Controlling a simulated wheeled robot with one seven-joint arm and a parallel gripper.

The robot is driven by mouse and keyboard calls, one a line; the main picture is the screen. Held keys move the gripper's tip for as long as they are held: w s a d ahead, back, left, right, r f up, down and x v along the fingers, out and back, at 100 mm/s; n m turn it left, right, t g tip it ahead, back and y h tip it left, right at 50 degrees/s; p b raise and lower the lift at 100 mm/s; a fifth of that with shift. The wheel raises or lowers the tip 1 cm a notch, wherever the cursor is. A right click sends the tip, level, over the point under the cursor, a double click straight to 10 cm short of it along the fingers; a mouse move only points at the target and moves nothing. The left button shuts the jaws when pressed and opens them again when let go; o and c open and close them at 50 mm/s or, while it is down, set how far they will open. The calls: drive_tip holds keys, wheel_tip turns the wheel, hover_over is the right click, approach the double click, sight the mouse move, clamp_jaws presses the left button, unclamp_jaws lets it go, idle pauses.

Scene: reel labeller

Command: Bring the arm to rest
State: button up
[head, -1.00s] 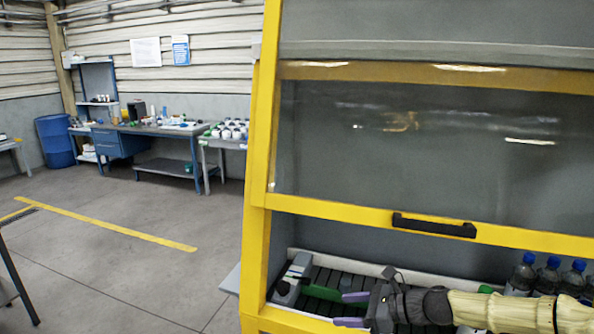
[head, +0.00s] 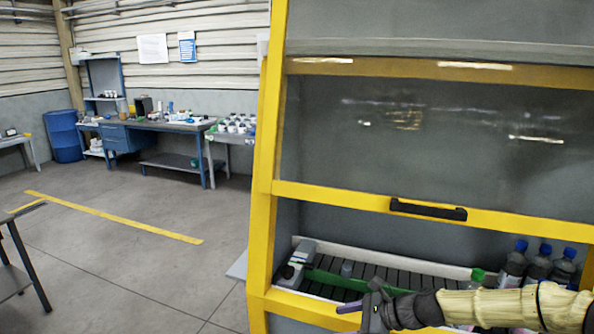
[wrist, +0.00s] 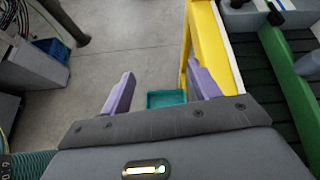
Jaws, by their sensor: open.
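My gripper (head: 352,308) is at the bottom of the head view, in front of the lower opening of the yellow-framed cabinet. My arm reaches in from the right edge. In the wrist view the two purple fingers (wrist: 160,92) stand wide apart with nothing between them. Beyond them lie the grey floor, a teal tray (wrist: 166,99) and the cabinet's yellow frame (wrist: 203,45). In the head view one finger shows clearly; the other is hard to make out.
The cabinet's yellow frame (head: 263,200) stands close, its sash with a black handle (head: 428,209) raised. Inside are a dark slatted conveyor (head: 395,284), a green rail (head: 335,284) and several blue-capped bottles (head: 538,265). Open floor (head: 130,270) lies left, with a blue workbench (head: 150,128) behind.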

drive_tip(key=s+a+f+n+g+h, duration=0.1)
drive_tip(key=s+f+n+g+h, duration=0.2)
drive_tip(key=s+f+n+h, duration=0.45)
drive_tip(key=s+d+r+n+t+h, duration=0.1)
drive_tip(key=s+d+r+n+h, duration=0.2)
drive_tip(key=s+r+n, duration=0.6)
drive_tip(key=s+d+n, duration=0.1)
drive_tip(key=d+n, duration=0.1)
drive_tip(key=n, duration=0.2)
drive_tip(key=shift+s+t+h, duration=0.35)
drive_tip(key=shift+t, duration=0.05)
drive_tip(key=shift+w+d, duration=0.1)
drive_tip(key=shift+w, duration=0.05)
drive_tip(key=shift+s+r, duration=0.1)
drive_tip(key=shift+s, duration=0.1)
